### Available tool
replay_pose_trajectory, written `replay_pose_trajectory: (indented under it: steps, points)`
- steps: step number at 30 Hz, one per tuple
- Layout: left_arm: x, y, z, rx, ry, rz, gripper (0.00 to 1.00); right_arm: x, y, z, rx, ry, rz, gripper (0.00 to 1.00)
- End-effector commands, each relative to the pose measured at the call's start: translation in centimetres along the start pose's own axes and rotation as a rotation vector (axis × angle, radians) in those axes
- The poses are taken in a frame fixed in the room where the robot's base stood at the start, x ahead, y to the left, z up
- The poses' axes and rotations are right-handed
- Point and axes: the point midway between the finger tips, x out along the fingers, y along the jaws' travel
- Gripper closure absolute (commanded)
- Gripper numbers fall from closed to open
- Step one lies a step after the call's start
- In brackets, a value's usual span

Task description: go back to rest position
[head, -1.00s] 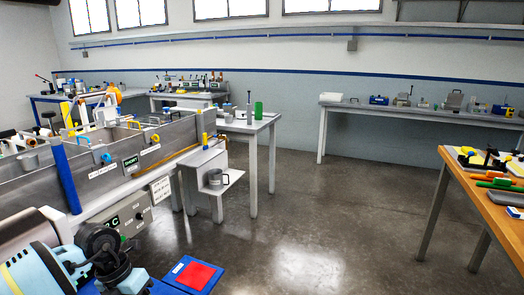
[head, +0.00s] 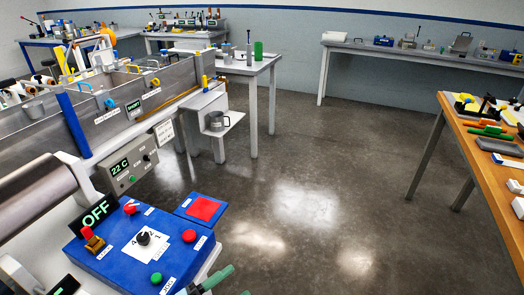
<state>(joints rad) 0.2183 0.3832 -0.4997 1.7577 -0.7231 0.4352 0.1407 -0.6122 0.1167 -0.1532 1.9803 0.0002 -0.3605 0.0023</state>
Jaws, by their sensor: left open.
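My left gripper (head: 224,282) shows only in part at the bottom edge of the head view, as grey-green finger pieces in front of the blue control box (head: 105,262). It is open, and I see nothing held in it. Most of the gripper and its arm is cut off by the frame. My right gripper is not in view.
The box carries a red button (head: 190,236), a green button (head: 156,279) and a knob. A red pad (head: 203,208) lies beside it. A long grey bath (head: 110,125) stands behind at left. A wooden table (head: 475,150) stands right; the middle floor is clear.

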Motion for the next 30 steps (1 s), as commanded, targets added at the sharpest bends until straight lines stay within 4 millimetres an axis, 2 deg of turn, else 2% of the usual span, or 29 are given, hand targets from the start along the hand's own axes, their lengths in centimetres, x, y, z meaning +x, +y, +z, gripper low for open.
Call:
replay_pose_trajectory:
  steps: [5,10,15,19,21,24,30]
  points:
    - [-5.0,2.0,2.0,-0.282,-0.293,-0.143,0.45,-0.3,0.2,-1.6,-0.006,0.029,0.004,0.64]
    - [-11.7,5.8,3.6,-0.548,-0.593,-0.226,0.45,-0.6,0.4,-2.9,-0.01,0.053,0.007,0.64]
    - [-19.3,10.8,3.3,-0.801,-0.88,-0.263,0.45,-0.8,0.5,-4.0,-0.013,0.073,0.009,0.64]
    - [-23.9,13.9,2.0,-0.945,-1.041,-0.266,0.45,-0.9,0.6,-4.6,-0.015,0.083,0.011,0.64]
    - [-25.5,15.1,1.4,-0.998,-1.097,-0.265,0.45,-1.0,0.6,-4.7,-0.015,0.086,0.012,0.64]
    - [-26.8,16.1,0.8,-1.04,-1.143,-0.262,0.45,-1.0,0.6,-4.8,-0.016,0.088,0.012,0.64]
    - [-27.2,16.4,0.6,-1.053,-1.158,-0.26,0.45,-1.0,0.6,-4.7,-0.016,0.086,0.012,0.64]
